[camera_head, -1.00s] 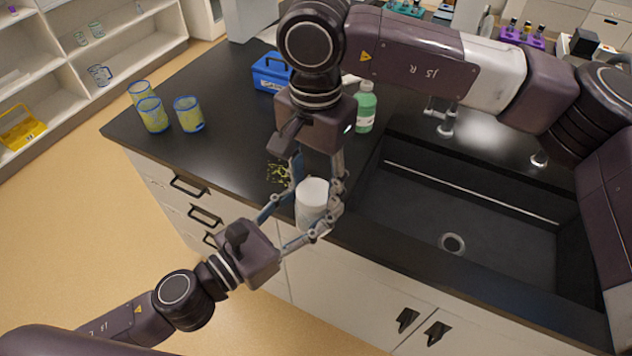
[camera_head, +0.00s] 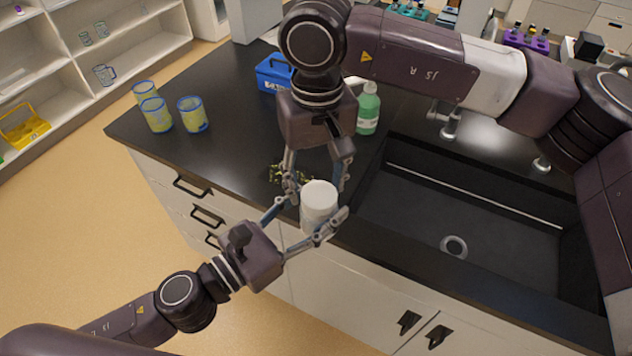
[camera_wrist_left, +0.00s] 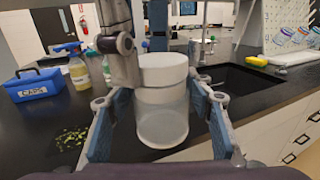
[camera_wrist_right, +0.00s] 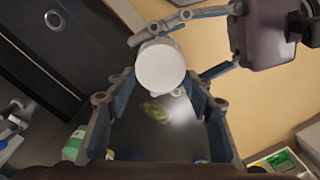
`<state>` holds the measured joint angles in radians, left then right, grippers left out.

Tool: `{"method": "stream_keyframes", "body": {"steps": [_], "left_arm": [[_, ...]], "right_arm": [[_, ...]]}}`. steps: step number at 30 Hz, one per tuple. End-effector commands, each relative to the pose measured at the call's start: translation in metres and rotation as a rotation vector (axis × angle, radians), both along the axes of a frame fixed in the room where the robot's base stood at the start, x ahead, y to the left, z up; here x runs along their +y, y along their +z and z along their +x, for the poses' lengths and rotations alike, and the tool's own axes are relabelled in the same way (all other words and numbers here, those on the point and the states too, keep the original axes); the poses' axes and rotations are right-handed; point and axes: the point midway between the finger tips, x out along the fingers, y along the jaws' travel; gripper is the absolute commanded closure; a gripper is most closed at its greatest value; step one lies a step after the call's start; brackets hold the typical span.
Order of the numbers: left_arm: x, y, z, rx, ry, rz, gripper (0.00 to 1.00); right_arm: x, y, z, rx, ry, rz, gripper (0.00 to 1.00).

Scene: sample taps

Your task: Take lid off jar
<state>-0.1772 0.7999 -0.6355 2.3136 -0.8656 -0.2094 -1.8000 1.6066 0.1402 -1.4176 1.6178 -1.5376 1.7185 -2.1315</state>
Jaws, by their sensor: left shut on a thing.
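The white jar (camera_wrist_left: 162,118) has a translucent body and a white lid (camera_head: 319,194) on top. My left gripper (camera_head: 318,222) is shut around the jar body from the side, near the counter's front edge. In the left wrist view its fingers flank the jar (camera_wrist_left: 162,125). My right gripper (camera_head: 318,182) points down at the lid with its fingers apart. In the right wrist view the lid (camera_wrist_right: 160,66) appears between the fingertips, toward their far ends. I cannot tell whether either finger touches it. The lid looks seated on the jar.
A green-yellow speckled patch (camera_head: 285,174) lies behind the jar. A blue box (camera_head: 273,74) and a green bottle (camera_head: 368,108) stand farther back. Several yellowish beakers (camera_head: 194,114) stand at left. The sink (camera_head: 470,210) opens at right.

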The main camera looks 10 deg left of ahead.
Motion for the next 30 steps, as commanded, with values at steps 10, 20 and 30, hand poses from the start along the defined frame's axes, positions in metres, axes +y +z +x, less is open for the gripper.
{"method": "stream_keyframes", "body": {"steps": [10, 20, 30], "left_arm": [[0.003, -0.001, 0.003, 0.000, 0.009, 0.004, 1.00], [0.003, -0.001, 0.003, 0.000, 0.011, 0.004, 1.00], [0.004, -0.001, 0.004, 0.000, 0.012, 0.005, 1.00]], "right_arm": [[-0.001, 0.000, -0.002, 0.006, 0.002, -0.004, 0.39], [-0.001, 0.030, -0.002, 0.005, 0.002, -0.004, 0.39], [-0.001, 0.046, -0.003, 0.008, -0.082, -0.004, 0.39]]}}
